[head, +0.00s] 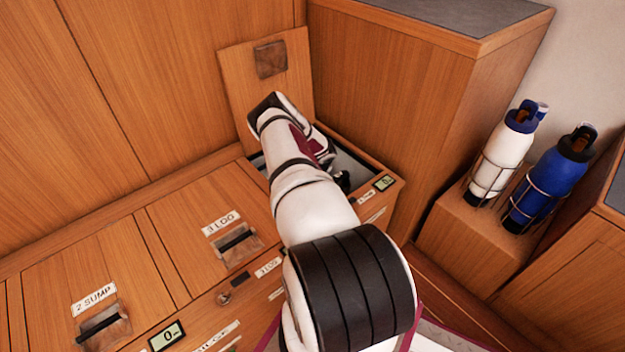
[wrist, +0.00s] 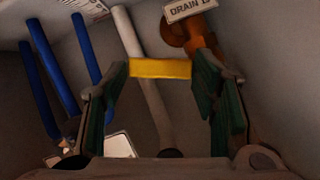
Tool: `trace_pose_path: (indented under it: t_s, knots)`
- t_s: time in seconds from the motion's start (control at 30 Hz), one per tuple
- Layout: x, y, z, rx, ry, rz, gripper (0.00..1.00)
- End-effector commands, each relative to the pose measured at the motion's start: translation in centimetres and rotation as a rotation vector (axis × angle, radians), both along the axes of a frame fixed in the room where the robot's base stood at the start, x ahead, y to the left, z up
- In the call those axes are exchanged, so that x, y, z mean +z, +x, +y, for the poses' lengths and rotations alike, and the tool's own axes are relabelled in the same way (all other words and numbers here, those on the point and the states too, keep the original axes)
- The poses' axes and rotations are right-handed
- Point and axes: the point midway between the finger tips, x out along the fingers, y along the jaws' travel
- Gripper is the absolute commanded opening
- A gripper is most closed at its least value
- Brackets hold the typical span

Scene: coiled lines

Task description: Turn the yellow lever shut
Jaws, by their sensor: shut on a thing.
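The yellow lever (wrist: 160,68) shows as a short flat bar lying crosswise in the wrist view. My gripper (wrist: 160,80) has one dark green-padded finger at each end of the lever and is shut on it. A grey-white pipe runs behind and below the lever. In the head view my arm reaches down into the open compartment (head: 352,160) at the right end of the locker row.
The compartment's lid (head: 235,70) stands open against the back. Inside are blue pipes (wrist: 50,90) at left and an orange-brown fitting (wrist: 172,32) by a "DRAIN" label (wrist: 190,9). Two bottles stand right.

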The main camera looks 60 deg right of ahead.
Motion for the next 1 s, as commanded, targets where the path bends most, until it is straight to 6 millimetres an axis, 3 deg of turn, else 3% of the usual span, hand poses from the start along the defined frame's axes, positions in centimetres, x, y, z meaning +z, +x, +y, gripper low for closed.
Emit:
trace_pose_path:
  t_s: [0.13, 0.17, 0.23, 0.67, 1.0]
  knots:
    - [-0.5, -0.4, 0.3, -0.002, 0.007, 0.008, 0.04]
    - [-0.5, -0.4, 0.3, -0.002, 0.007, 0.008, 0.60]
    - [-0.5, -0.4, 0.4, -0.003, 0.008, 0.007, 0.74]
    - [0.5, -0.3, 0.2, -0.002, 0.002, 0.002, 0.74]
    - [5.8, -1.9, 1.8, -0.004, 0.002, 0.002, 0.74]
